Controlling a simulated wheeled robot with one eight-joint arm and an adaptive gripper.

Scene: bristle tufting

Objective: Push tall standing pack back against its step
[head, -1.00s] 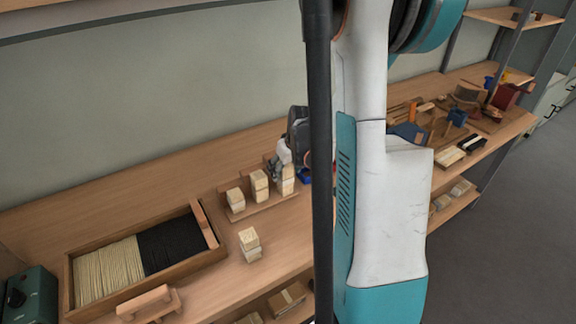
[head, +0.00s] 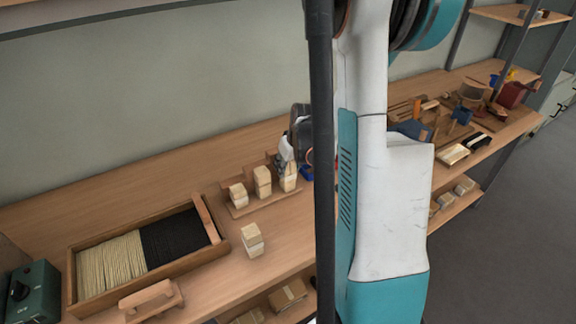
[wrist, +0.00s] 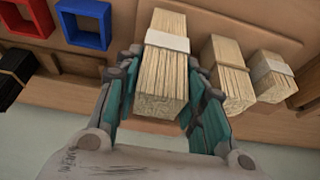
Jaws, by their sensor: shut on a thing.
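The tall standing pack (wrist: 160,85) is a bundle of pale bristles with a white band. In the wrist view my gripper (wrist: 162,62) has one finger on each side of it and is shut on it. In the head view the pack (head: 288,182) stands upright at the right end of the wooden stepped holder (head: 262,206). My gripper (head: 290,160) is at its upper part, partly hidden behind my arm. A middle pack (head: 262,182) and a short pack (head: 238,195) stand to its left. Any gap between the tall pack and its step is hidden.
Blue (wrist: 83,22) and red (wrist: 27,15) frames lie beside the tall pack in the wrist view.

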